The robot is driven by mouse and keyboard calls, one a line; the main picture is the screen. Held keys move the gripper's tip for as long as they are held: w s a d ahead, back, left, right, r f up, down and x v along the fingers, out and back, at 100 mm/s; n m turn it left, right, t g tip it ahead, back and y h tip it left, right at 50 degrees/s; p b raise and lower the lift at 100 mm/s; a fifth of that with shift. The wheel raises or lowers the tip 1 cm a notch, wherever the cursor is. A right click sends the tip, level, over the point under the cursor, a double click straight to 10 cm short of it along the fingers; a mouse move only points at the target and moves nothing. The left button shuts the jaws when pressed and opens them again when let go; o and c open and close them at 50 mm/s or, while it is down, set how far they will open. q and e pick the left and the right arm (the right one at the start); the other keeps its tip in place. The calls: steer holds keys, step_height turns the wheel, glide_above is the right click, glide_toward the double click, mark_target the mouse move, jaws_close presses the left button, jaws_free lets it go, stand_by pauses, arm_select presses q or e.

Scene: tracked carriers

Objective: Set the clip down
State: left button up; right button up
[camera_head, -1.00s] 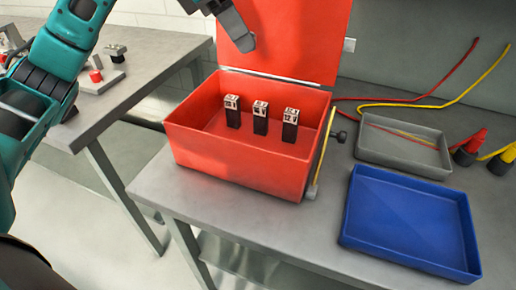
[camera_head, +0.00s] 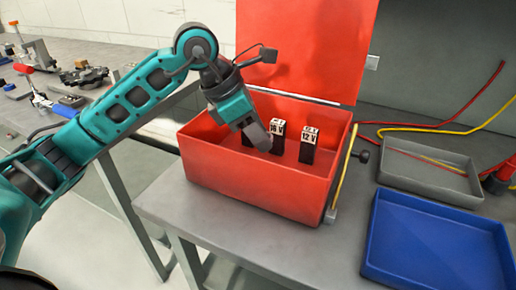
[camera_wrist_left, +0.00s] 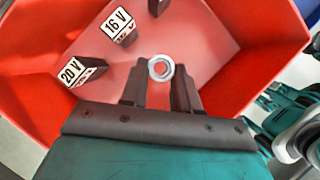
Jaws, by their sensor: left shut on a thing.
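My left gripper (camera_head: 258,138) reaches down into the open red box (camera_head: 240,185), near the blocks. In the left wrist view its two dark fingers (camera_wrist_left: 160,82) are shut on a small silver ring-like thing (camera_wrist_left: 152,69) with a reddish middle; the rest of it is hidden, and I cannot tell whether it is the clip. A block marked 16 V (camera_wrist_left: 119,25) and one marked 20 V (camera_wrist_left: 76,72) stand ahead of the fingers, apart from them. A 12 V block (camera_head: 308,147) stands at the right in the head view. My right gripper is out of view.
The box's raised red lid (camera_head: 305,50) stands behind it. A grey tray (camera_head: 430,185) and a blue tray (camera_head: 435,240) lie to the right, with red and yellow cables (camera_head: 440,125) behind. Another bench with fixtures (camera_head: 85,75) is at the left.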

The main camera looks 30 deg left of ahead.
arm_select(q)
step_height(320, 180, down, 4)
steer(key=shift+r+b, duration=0.25)
steer(key=shift+b, duration=0.05)
steer(key=shift+r, duration=0.1)
steer(key=shift+f+b, duration=0.55)
steer(key=shift+f, duration=0.1)
steer(key=o, duration=1)
steer(key=shift+o, duration=0.2)
steer(key=shift+r, duration=0.1)
